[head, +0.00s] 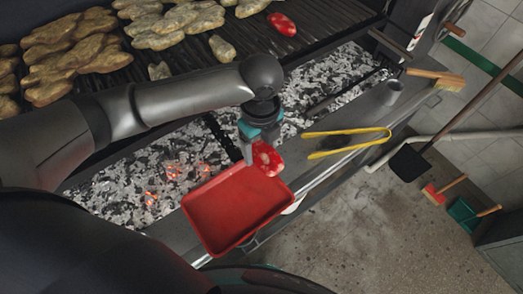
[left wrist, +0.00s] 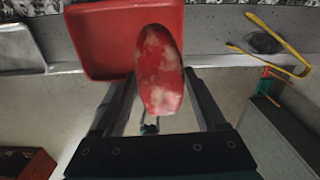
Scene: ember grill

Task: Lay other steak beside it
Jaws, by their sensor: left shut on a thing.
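My left gripper (head: 250,147) is shut on a red marbled steak (head: 267,158) and holds it by the far right corner of the red tray (head: 200,212). In the left wrist view the steak (left wrist: 159,70) stands lengthwise between the two fingers, with the tray (left wrist: 105,45) behind it. The inside of the tray that shows is empty. Another red steak (head: 283,24) lies on the grill grate (head: 320,14) at the top. My right gripper is not in view.
Several pieces of cooked meat (head: 75,55) cover the left of the grate. Ash and glowing coals (head: 170,175) lie below it. Yellow tongs (head: 345,143), a grey cup (head: 391,92) and a wooden brush (head: 440,78) rest along the front ledge.

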